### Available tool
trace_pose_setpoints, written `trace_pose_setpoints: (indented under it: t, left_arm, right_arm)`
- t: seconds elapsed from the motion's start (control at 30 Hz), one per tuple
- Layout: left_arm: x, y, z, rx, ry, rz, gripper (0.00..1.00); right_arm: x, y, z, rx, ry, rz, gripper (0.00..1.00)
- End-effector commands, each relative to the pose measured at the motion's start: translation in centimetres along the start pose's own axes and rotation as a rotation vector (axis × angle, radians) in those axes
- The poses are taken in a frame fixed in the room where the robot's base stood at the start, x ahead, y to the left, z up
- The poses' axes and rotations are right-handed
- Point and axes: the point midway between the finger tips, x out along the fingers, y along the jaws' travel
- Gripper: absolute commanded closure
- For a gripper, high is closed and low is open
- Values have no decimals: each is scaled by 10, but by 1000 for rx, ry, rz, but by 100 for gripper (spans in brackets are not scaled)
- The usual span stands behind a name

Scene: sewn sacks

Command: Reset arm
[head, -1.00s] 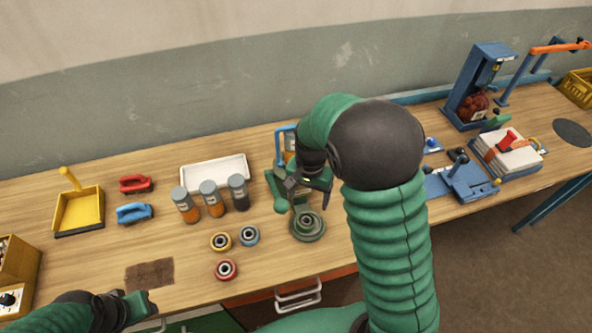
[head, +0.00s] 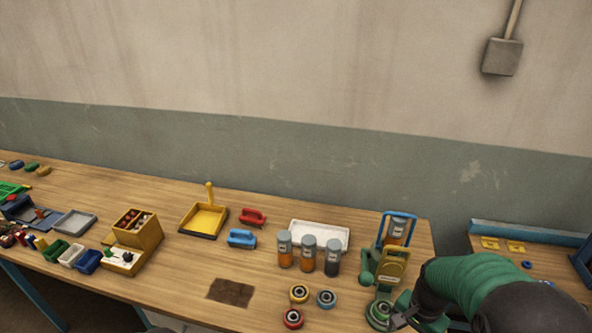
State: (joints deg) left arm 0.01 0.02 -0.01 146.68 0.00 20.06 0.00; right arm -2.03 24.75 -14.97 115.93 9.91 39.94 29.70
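My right arm comes in at the lower right. Its dark gripper (head: 402,317) is low beside the round base of a green bench machine (head: 372,272). The fingers are small and partly cut by the lower edge, so I cannot tell whether they are open or shut, or whether they touch the machine. My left gripper is not in view.
Three capped jars (head: 308,254) stand before a white tray (head: 320,235). A yellow dustpan (head: 204,220), brushes (head: 242,238) and a wooden box (head: 137,230) lie left. A gap separates the right-hand table.

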Motion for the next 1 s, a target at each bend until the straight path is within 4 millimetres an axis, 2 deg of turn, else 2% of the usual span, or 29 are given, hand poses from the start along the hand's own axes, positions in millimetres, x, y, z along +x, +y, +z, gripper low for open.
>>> trace_pose_setpoints:
  t: [0.27,0.5,0.6,1.0]
  left_arm:
    - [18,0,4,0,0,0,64]
    - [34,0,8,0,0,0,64]
    - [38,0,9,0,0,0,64]
    - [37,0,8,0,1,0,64]
  right_arm:
    - [6,4,45,-308,58,-55,23]
    - [12,16,96,-696,163,-91,23]
    - [15,20,110,-813,199,-95,23]
    - [14,21,113,-852,209,-94,23]
